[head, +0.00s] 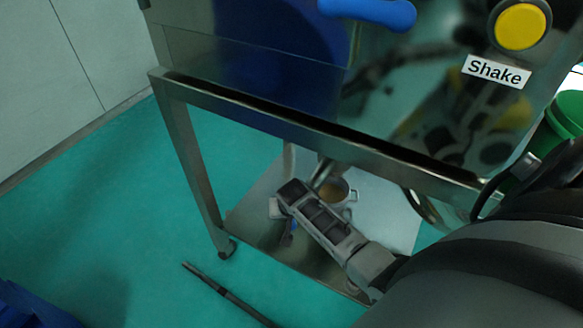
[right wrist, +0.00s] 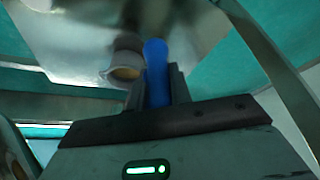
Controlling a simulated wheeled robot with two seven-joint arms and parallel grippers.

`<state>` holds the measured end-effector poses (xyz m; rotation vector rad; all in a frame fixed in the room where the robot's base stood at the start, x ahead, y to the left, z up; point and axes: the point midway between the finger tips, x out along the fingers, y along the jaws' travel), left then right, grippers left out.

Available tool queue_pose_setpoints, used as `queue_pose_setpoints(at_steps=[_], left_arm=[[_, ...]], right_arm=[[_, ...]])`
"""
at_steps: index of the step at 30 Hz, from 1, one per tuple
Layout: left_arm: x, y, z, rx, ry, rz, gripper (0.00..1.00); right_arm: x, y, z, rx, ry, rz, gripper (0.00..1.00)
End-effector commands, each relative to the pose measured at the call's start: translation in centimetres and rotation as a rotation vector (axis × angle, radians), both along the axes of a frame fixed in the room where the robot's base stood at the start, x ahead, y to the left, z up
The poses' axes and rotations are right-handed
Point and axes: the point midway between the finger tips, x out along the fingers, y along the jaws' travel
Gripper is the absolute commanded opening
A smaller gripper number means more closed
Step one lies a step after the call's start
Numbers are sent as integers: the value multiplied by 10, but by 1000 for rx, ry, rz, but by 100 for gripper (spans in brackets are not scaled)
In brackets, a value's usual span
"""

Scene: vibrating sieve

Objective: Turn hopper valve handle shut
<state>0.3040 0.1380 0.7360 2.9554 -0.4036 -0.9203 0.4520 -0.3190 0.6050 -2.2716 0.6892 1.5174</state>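The hopper valve handle (right wrist: 156,70) is a blue lever in the right wrist view, with its rounded end beyond the fingertips. My right gripper (right wrist: 157,85) has one dark finger on each side of it, close against the blue. My left gripper is out of view.
The steel machine frame (head: 300,128) crosses above my right arm, with a leg (head: 190,160) to the left. A yellow button (head: 520,27) labelled Shake and another blue handle (head: 368,12) are on the machine front. A dark rod (head: 228,294) lies lower down.

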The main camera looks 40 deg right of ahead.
Motion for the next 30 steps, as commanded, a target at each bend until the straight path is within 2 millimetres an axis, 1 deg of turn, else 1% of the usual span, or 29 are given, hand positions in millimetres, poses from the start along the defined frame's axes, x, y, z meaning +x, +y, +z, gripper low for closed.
queue_pose_setpoints(at_steps=[8, 13, 20, 30], left_arm=[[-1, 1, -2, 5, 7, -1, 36], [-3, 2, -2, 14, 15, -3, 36], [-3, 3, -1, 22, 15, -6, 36], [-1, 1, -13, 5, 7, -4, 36]], right_arm=[[0, 0, 1, -6, 15, 0, 0], [2, 1, 2, -29, 74, 0, 0], [3, 1, 0, -91, 220, -1, 0], [3, 1, -5, -183, 442, 0, 0]])
